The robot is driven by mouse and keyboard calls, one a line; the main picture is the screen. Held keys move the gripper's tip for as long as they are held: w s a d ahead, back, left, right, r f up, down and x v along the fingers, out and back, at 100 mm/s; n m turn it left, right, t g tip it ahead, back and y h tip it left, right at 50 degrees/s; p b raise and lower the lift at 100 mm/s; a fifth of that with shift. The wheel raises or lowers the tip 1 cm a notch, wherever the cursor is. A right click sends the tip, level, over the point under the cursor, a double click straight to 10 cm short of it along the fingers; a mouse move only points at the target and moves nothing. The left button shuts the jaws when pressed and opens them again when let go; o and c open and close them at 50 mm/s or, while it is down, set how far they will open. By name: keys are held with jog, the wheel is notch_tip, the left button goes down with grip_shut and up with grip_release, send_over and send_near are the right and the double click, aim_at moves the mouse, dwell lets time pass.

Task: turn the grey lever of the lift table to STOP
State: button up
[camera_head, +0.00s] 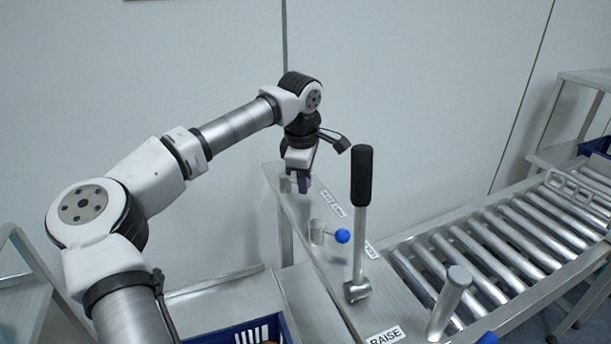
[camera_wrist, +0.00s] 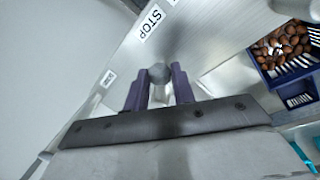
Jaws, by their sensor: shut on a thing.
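The grey lever shows in the wrist view as a grey rounded knob (camera_wrist: 159,73) between the purple fingertips of my gripper (camera_wrist: 160,88). The fingers are shut on it. A STOP label (camera_wrist: 151,22) lies on the metal panel beyond the knob, and a smaller, unreadable label (camera_wrist: 108,78) lies to the left. Which label the lever points to I cannot tell. In the head view my gripper (camera_head: 303,184) points down at the far end of the narrow metal panel (camera_head: 308,262), and its fingers mostly hide the lever there.
A blue-knobbed lever (camera_head: 342,236) and a tall black-handled lever (camera_head: 362,178) stand nearer on the same panel, close to a RAISE label (camera_head: 385,336). A roller conveyor (camera_head: 500,232) runs along the right. A blue crate (camera_wrist: 257,62) of brown dates shows in the wrist view.

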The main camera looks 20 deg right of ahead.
jog(key=o, duration=1)
jog(key=r, duration=0.4)
jog(key=s+a+r+b, duration=0.1)
jog(key=r, duration=0.4)
jog(key=s+r, duration=0.1)
jog(key=r, duration=0.3)
jog(key=shift+s+a+r, duration=0.15)
jog(key=shift+a+r, duration=0.1)
jog(key=shift+r, duration=0.05)
